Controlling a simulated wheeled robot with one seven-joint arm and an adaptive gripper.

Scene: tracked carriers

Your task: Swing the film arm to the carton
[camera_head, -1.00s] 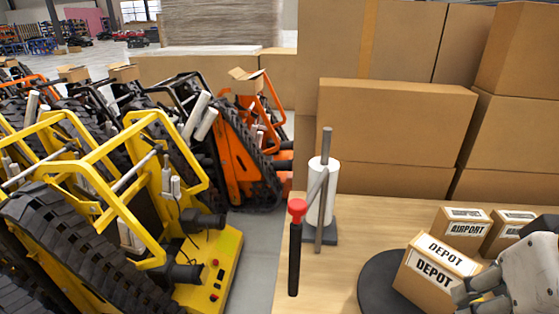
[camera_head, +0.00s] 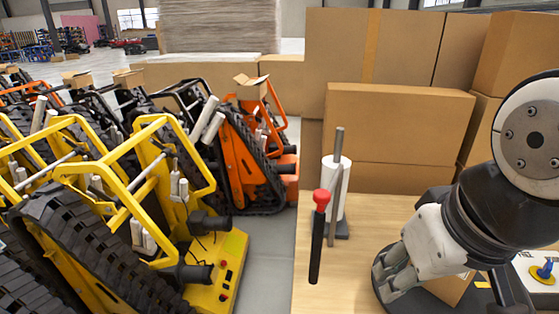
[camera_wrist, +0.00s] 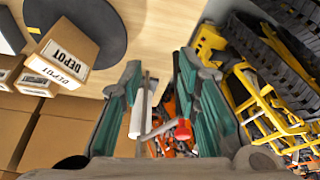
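The film arm (camera_head: 331,185) is a thin grey bar joined to an upright grey post, with a red knob and a black handle hanging at its end. A white film roll (camera_head: 343,175) stands beside the post. In the wrist view the red knob (camera_wrist: 183,130) shows between my fingers, farther off. The carton (camera_wrist: 68,52), labelled DEPOT, sits on a black round turntable (camera_wrist: 106,22); in the head view my arm mostly hides it. My gripper (camera_wrist: 160,78) is open and empty. In the head view my gripper (camera_head: 393,275) is right of the film arm, apart from it.
Large brown boxes (camera_head: 400,120) are stacked behind the wooden table. Yellow tracked carriers (camera_head: 150,200) and an orange one (camera_head: 245,165) stand left, beyond the table's edge. Smaller cartons (camera_wrist: 25,82) lie near the DEPOT carton. Bare tabletop (camera_head: 350,275) lies between my gripper and the film arm.

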